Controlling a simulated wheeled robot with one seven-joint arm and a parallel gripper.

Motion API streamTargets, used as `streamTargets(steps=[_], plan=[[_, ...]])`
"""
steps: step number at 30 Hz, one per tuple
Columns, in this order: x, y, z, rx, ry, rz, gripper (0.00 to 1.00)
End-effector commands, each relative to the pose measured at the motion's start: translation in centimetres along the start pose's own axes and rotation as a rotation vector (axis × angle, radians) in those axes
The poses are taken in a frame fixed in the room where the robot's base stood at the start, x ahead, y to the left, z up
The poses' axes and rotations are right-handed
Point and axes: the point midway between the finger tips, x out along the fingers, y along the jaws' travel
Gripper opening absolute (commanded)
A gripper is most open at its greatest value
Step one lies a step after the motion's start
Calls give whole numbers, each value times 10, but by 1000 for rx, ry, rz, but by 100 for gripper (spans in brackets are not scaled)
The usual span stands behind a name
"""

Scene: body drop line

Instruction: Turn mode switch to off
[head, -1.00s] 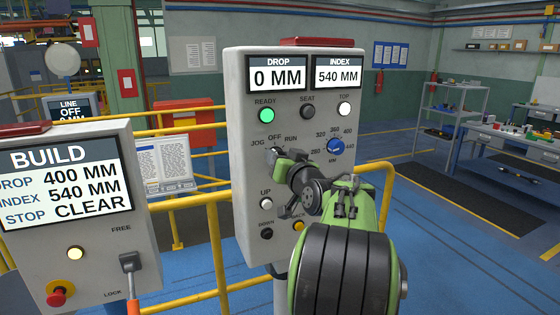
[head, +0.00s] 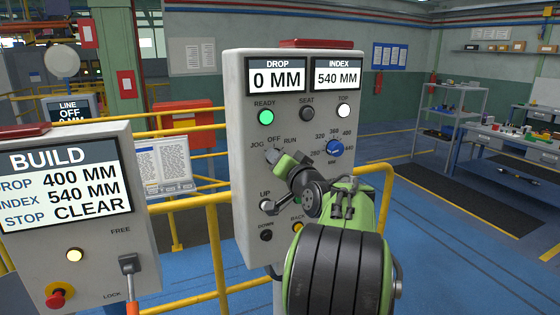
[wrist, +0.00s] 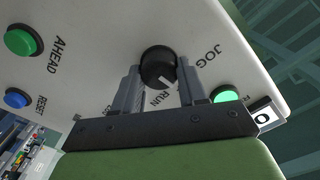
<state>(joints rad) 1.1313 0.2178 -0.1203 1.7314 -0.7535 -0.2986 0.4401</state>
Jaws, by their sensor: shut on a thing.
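The mode switch is a round dark knob (wrist: 158,67) with a pale pointer mark. In the wrist view its mark points downward, near RUN and toward the right finger. JOG is printed to the right. The OFF label is hidden there, but in the head view it shows at the top, between JOG and RUN. My gripper (wrist: 158,88) has a finger on each side of the knob and is shut on it. In the head view my gripper (head: 274,157) is at the mode switch on the control panel (head: 240,120), and the knob is mostly covered.
The green READY lamp (head: 266,117) is lit above the switch. The BUILD console (head: 100,255) stands at left. A yellow railing (head: 213,245) runs beside the panel.

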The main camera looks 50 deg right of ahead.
Motion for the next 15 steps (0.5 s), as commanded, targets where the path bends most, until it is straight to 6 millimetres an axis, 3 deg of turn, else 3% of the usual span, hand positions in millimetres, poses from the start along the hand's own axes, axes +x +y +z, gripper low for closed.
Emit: streamTargets(steps=[6, 7, 11, 15], plan=[[0, 0, 0, -1, 0, 1, 11], [0, 0, 0, -1, 0, 1, 46], [0, 0, 0, -1, 0, 1, 66], [0, 0, 0, -2, 0, 1, 67]])
